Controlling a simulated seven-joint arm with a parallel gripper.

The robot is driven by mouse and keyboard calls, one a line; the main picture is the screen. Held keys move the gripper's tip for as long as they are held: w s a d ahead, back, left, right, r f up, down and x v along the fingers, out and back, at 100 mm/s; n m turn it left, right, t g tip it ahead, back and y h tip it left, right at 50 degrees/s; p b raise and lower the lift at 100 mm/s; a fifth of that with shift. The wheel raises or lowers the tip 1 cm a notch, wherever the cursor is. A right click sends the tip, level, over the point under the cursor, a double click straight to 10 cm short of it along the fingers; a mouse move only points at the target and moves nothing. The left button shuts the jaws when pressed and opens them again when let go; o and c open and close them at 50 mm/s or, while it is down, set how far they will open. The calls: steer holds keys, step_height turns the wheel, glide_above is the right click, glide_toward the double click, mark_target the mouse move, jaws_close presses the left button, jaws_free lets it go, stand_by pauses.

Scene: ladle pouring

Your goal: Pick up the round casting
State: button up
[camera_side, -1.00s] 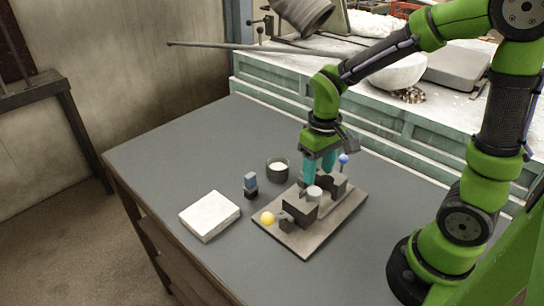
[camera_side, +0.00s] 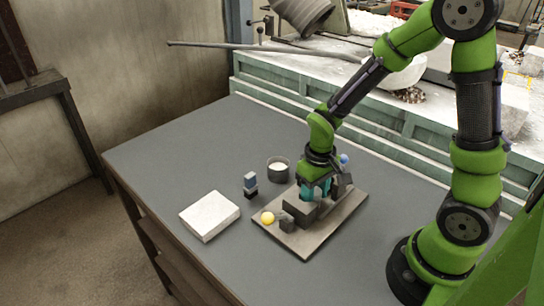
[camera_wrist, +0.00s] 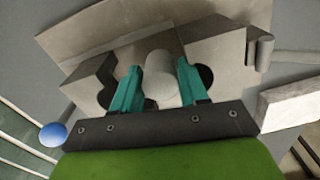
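The round casting (camera_wrist: 162,80) is a short light-grey cylinder standing between two grey mould halves, one at the left (camera_wrist: 92,82) and one at the right (camera_wrist: 215,52) in the wrist view. In the side view the mould (camera_side: 300,208) sits on a flat base plate (camera_side: 305,240), and my gripper hides the casting. My gripper (camera_wrist: 160,75) is lowered, with one teal finger on each side of the casting. The fingers look open, with narrow gaps near the tips; contact with the casting cannot be made out.
A blue ball (camera_side: 344,159) and a yellow ball (camera_side: 267,218) are at the mould's ends. The table's left part is clear.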

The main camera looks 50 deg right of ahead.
steer(key=c, duration=0.7)
